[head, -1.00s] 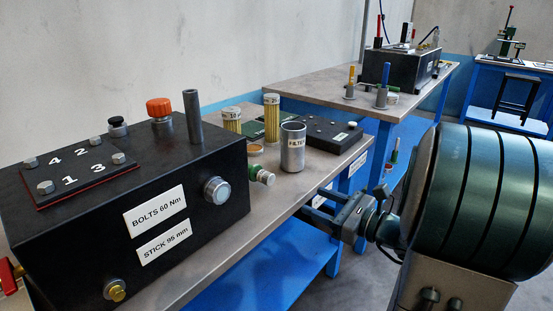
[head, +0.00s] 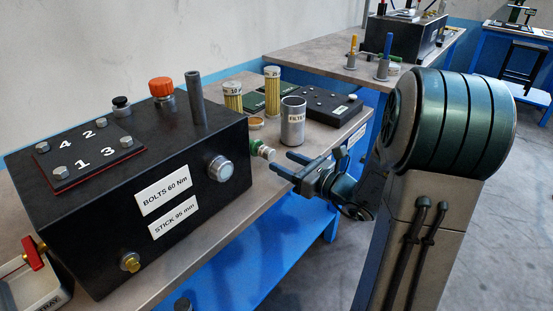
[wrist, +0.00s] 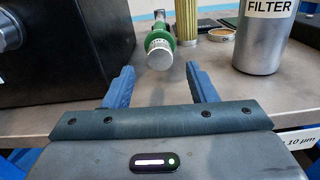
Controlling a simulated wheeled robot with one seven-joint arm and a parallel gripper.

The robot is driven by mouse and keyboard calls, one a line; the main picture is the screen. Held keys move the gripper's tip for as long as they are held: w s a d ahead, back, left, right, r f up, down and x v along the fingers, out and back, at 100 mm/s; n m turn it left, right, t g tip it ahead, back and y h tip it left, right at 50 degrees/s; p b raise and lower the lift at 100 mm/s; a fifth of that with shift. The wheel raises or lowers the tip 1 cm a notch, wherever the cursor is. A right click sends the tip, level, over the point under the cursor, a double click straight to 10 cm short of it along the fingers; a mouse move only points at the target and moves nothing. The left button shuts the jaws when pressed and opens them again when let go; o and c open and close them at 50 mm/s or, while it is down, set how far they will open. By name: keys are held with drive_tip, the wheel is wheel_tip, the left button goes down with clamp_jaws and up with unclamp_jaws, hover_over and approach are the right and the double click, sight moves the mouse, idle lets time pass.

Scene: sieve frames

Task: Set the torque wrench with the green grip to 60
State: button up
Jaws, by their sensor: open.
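The torque wrench with the green grip (head: 256,147) lies on the bench beside the black box, partly hidden by the box's corner in the head view. In the wrist view its green grip (wrist: 157,37) ends in a silver knurled cap (wrist: 160,55) facing me; the scale cannot be read. My gripper (head: 281,163) is open and empty at the bench's front edge, its fingers pointing at the cap. In the wrist view the cap appears ahead of and between the fingertips (wrist: 158,73), with a gap and no contact visible.
The black box (head: 105,225), labelled BOLTS 60 Nm and STICK 95 mm, stands to the left. A silver FILTER can (head: 292,124) stands close on the right. Yellow filter cartridges (head: 233,96) and an orange-topped disc (head: 257,123) are behind. A tray (head: 62,298) is at lower left.

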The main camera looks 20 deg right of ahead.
sight(272, 156)
drive_tip(key=shift+x, duration=1.95)
drive_tip(key=c, duration=1)
drive_tip(key=shift+f+n+b, duration=0.1)
drive_tip(key=shift+n+b, duration=0.2)
drive_tip(key=shift+b, duration=0.25)
